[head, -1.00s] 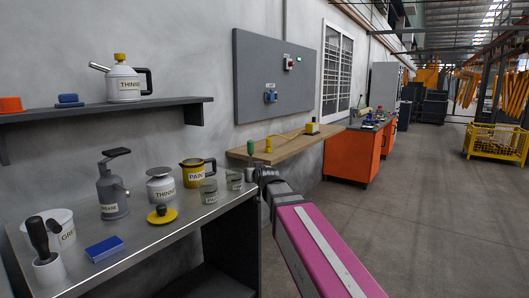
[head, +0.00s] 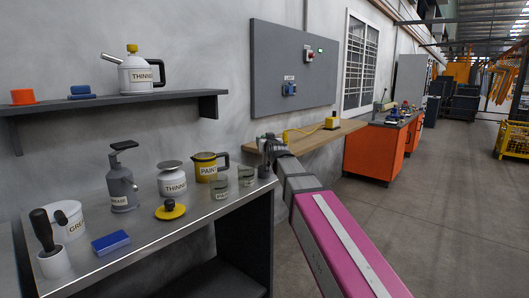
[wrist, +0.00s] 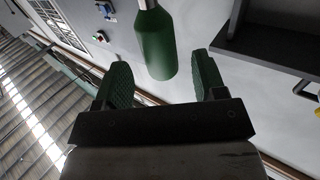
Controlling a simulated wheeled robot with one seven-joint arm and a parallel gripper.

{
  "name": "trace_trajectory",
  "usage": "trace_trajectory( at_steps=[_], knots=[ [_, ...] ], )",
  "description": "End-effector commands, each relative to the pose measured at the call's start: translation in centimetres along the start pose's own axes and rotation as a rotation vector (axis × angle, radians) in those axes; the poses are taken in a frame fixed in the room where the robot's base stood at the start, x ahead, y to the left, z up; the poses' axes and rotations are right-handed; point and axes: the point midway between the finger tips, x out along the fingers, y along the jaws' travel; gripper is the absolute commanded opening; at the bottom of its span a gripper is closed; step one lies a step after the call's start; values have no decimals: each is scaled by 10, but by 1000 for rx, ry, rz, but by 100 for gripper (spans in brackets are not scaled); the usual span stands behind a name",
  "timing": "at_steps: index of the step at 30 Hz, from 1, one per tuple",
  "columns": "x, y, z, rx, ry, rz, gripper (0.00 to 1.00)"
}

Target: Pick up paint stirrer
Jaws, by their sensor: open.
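The green handle (wrist: 158,45), which I take to be the paint stirrer's, shows in the wrist view. It has a rounded end and a metal collar at the picture's top edge. My gripper (wrist: 158,72) is open, with one green-padded finger on each side of the handle. The handle lies between and partly beyond the fingers, and I see gaps on both sides. In the head view, my gripper (head: 268,146) is over the right end of the grey bench (head: 190,222). There my gripper hides the handle, and I cannot make out the stirrer's lower part.
A labelled glass jar (head: 246,176) and a yellow paint pot (head: 206,167) stand left of my gripper. A yellow lid-like piece with a dark knob (head: 170,209) lies nearer. A wooden wall shelf (head: 315,138) is behind. The floor at right is clear.

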Motion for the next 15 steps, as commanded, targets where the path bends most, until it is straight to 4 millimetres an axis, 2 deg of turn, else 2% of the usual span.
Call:
trace_trajectory(
  at_steps=[9,15],
  knots=[
    [44,-2,0,0,-1,0,64],
    [46,-2,0,0,-1,0,64]
  ],
)
